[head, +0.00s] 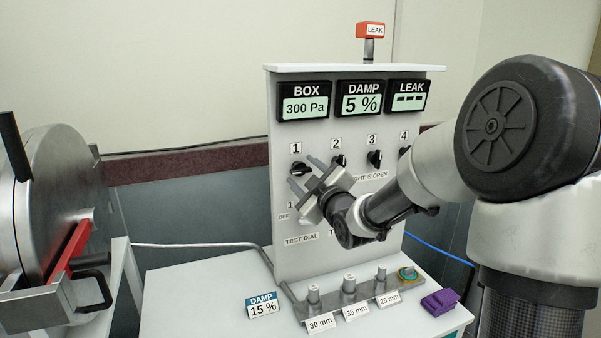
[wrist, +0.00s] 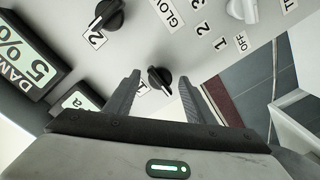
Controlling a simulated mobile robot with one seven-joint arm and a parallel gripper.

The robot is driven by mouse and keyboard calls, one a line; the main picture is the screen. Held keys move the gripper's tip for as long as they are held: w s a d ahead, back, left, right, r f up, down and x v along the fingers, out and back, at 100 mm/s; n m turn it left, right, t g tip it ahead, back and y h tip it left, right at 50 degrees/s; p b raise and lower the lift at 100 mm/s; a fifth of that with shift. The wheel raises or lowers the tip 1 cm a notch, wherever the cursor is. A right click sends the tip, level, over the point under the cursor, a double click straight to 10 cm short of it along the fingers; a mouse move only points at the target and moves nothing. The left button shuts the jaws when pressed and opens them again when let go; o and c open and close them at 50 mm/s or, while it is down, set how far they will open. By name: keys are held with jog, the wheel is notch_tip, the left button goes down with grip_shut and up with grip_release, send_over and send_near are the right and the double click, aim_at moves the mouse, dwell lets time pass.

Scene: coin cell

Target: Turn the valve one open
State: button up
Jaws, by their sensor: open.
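Valve one is the black knob (head: 300,169) under the label 1 on the white panel. In the head view its handle looks turned sideways, unlike the knob under 3. In the wrist view the knob (wrist: 159,78) shows between the finger ends, with a finger on either side. My gripper (head: 305,176) is open in front of the panel. The wrist view shows its two dark fingers (wrist: 159,88) apart. I cannot tell whether they touch the knob. The panel text "...GHT IS OPEN" is partly hidden by my gripper.
Knobs two (head: 338,160), three (head: 375,159) and four (head: 404,152) are to the right. Displays above read BOX 300 Pa (head: 305,107), DAMP 5 % (head: 362,104) and LEAK dashes (head: 408,98). A weight rack (head: 350,300) and purple block (head: 440,302) stand below. A steel chamber (head: 45,200) is left.

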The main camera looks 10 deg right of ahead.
jog(key=shift+w+a, duration=0.15)
jog(key=shift+w, duration=0.5)
jog(key=c, duration=1.1)
jog(key=shift+o, duration=0.2)
